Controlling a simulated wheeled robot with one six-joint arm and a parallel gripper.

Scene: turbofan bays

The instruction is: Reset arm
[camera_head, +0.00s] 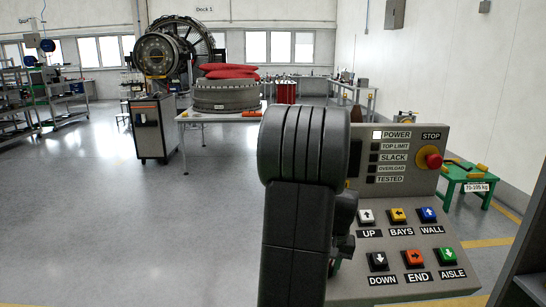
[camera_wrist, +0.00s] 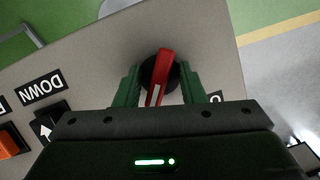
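A grey control panel (camera_head: 407,290) stands at the right in the head view, and my arm covers its left edge. It carries UP, DOWN, BAYS, END, WALL and AISLE buttons and a red STOP button (camera_head: 434,161) on yellow. The POWER lamp (camera_head: 377,134) looks white; the lamps below look dark. In the wrist view, a red-handled rotary switch (camera_wrist: 160,78) with a black base sits on the panel. My gripper (camera_wrist: 159,71) has its green fingers apart, one either side of this switch, with gaps to the red handle. Contact with the base cannot be told. The head view mostly hides the gripper.
A white table (camera_head: 190,118) bears a large grey ring with red pieces on top. A dark cart (camera_head: 151,128) stands beside it. A green stand (camera_head: 466,176) is right of the panel, near the wall. Shelves line the left. The floor at left is clear.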

